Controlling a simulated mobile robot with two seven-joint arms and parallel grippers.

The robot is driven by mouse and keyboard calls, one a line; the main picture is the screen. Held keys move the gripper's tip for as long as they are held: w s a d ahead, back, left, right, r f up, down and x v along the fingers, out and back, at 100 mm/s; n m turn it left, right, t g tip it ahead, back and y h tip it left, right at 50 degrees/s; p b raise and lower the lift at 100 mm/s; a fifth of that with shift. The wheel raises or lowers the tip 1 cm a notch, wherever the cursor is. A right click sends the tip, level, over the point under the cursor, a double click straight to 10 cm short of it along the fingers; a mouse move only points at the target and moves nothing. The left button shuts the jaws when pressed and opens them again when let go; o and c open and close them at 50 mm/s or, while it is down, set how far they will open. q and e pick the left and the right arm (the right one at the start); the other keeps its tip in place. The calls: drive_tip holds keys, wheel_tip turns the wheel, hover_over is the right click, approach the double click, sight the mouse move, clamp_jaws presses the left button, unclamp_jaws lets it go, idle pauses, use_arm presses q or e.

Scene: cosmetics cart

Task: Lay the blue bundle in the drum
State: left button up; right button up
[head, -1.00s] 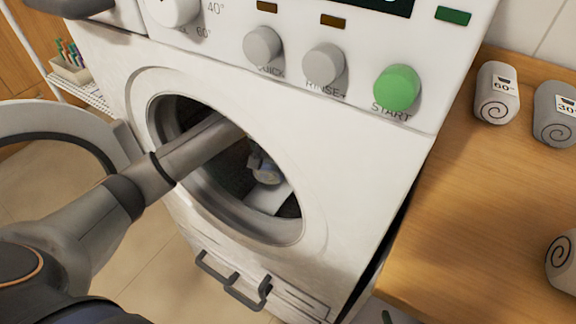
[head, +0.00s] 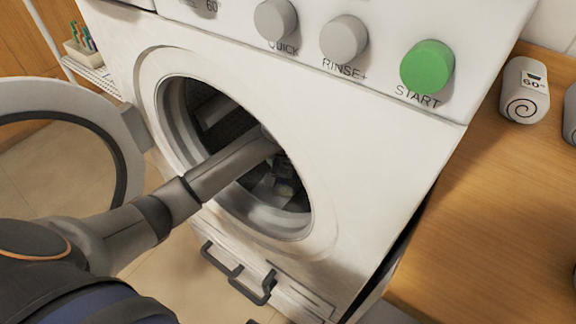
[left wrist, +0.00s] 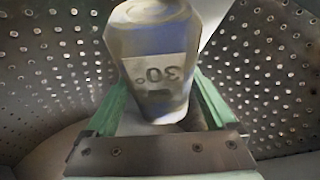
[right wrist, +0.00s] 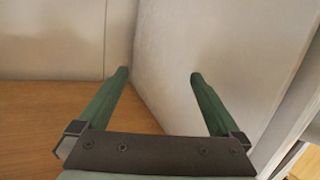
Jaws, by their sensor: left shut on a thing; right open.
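My left arm reaches through the round door opening into the drum (head: 222,112) of the white washing machine. In the left wrist view my left gripper (left wrist: 160,105) is shut on the bundle (left wrist: 155,55), a rolled cloth with a "30°" label that appears upside down. It looks grey-blue in the dim light. The perforated drum wall (left wrist: 265,70) surrounds it; whether the bundle touches the drum cannot be told. In the head view my arm hides most of the gripper and bundle. My right gripper (right wrist: 158,76) is open and empty, above a wooden surface beside a pale panel.
The open round door (head: 128,130) stands left of the opening, close to my left arm. A grey "60°" roll (head: 525,90) stands on the wooden counter (head: 480,220) at right, with another roll cut off at the edge. The START button (head: 427,66) is above the opening.

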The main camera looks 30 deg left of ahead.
drive_tip(key=shift+r, duration=0.2)
use_arm(q)
drive_tip(key=shift+f, duration=0.2)
use_arm(e)
drive_tip(key=shift+w+r+t, duration=0.1)
drive_tip(key=shift+r+t, duration=0.2)
drive_tip(key=shift+r, duration=0.1)
use_arm(q)
drive_tip(key=o, duration=1.2)
drive_tip(key=shift+o, duration=0.2)
use_arm(e)
drive_tip(key=shift+w+r, duration=0.1)
drive_tip(key=shift+r, duration=0.3)
